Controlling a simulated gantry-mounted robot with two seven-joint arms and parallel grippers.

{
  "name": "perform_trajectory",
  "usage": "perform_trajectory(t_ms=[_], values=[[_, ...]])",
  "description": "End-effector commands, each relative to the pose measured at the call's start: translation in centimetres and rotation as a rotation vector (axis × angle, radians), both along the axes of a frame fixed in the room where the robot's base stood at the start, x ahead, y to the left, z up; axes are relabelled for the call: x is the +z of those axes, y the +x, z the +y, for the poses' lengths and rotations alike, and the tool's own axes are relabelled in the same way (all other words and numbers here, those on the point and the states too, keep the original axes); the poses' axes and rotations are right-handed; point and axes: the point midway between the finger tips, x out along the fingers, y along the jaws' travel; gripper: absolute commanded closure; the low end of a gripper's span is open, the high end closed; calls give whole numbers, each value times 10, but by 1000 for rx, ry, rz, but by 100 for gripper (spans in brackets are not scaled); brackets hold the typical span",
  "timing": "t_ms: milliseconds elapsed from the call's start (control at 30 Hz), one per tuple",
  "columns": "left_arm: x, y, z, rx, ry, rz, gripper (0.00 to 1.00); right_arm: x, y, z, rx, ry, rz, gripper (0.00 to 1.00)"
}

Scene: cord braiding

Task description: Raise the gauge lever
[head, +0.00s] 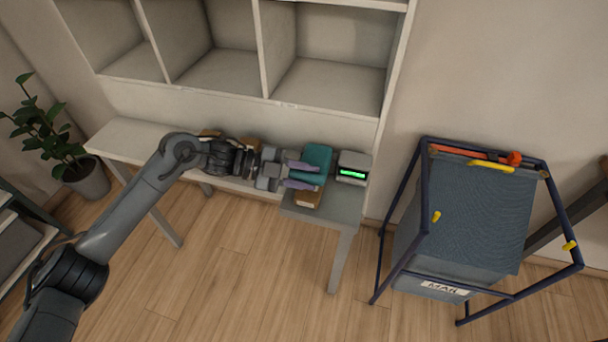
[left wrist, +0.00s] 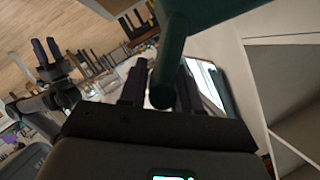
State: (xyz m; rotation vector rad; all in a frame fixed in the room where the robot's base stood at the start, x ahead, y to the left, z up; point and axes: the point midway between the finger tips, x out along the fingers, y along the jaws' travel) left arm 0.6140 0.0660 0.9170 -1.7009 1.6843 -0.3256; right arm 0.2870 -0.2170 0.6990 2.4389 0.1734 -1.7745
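A grey box with a lit green display (head: 353,170) stands at the right end of the narrow table. A teal block (head: 318,156) on a brown base stands just left of it. My left gripper (head: 302,175) is at the teal block, its two purple fingers apart. In the left wrist view, a dark teal rod with a round end (left wrist: 165,95) shows in front of and between the parted fingers (left wrist: 162,88). I cannot tell whether they touch it, or whether this rod is the gauge lever. My right gripper (left wrist: 46,52) shows far off with parted fingers.
The narrow table (head: 130,137) stands below white shelving (head: 265,60). A blue tube frame (head: 400,215) with yellow pieces and a red-orange bar stands at right, around a blue box labelled MAIL (head: 445,288). A potted plant (head: 90,180) is at left. The wooden floor in front is clear.

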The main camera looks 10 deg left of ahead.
Motion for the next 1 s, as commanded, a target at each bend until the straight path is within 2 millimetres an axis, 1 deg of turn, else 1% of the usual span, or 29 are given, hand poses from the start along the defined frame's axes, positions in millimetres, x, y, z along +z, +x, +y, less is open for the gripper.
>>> perform_trajectory(t_ms=[33, 100, 200, 433, 567, 833, 1000], values=[[0, 0, 0, 0, 0, 0, 76, 0, 0, 0, -1, 1, 0, 57], [0, 0, 0, 0, 0, 0, 87, 0, 0, 0, -1, 1, 0, 57], [0, 0, 0, 0, 0, 0, 100, 0, 0, 0, -1, 1, 0, 57], [0, 0, 0, 0, 0, 0, 100, 0, 0, 0, 0, 0, 0, 57], [4, 1, 0, 0, 1, 12, 100, 4, 0, -1, 2, -4, 0, 57], [23, 10, -2, 0, 16, 122, 100, 27, 0, -2, 6, -10, 1, 57], [35, 22, -3, 1, 15, 123, 100, 37, 0, -2, 6, -9, 0, 57]])
